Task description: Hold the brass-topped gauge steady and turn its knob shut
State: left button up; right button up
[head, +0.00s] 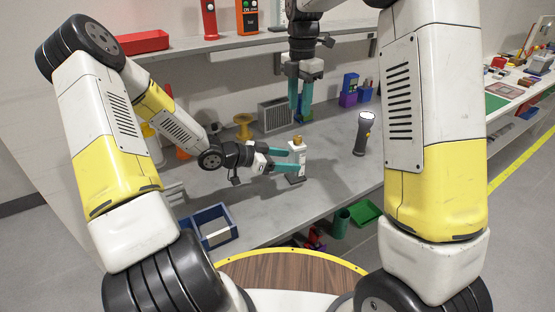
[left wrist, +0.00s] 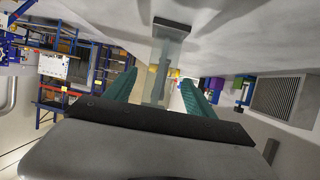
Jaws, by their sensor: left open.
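The gauge (head: 299,150) is a slim pale post with a brass knob on top and a dark foot, upright on the grey bench. My left gripper (head: 291,161) comes in from the left, low and level, with its teal fingers open at the post. In the left wrist view the post (left wrist: 168,52) shows beyond and between the spread fingers, its dark foot at the top. I cannot tell whether a finger touches it. My right gripper (head: 302,108) points down above and behind the brass top, clear of it, its teal fingers apart and empty.
A flashlight (head: 363,133) stands upright right of the gauge. A yellow spool-like piece (head: 243,125) and a grey vented box (head: 275,115) stand behind. A blue bin (head: 211,232) is at the bench's front left. Bare bench lies between gauge and flashlight.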

aim_at(298, 136)
pick_arm(q)
jog(key=shift+x, duration=2)
grip_shut()
pick_arm(e)
jog(key=shift+o, duration=1.1)
notch_tip(298, 136, down, 10)
jog(key=shift+w+r, duration=0.1)
grip_shut()
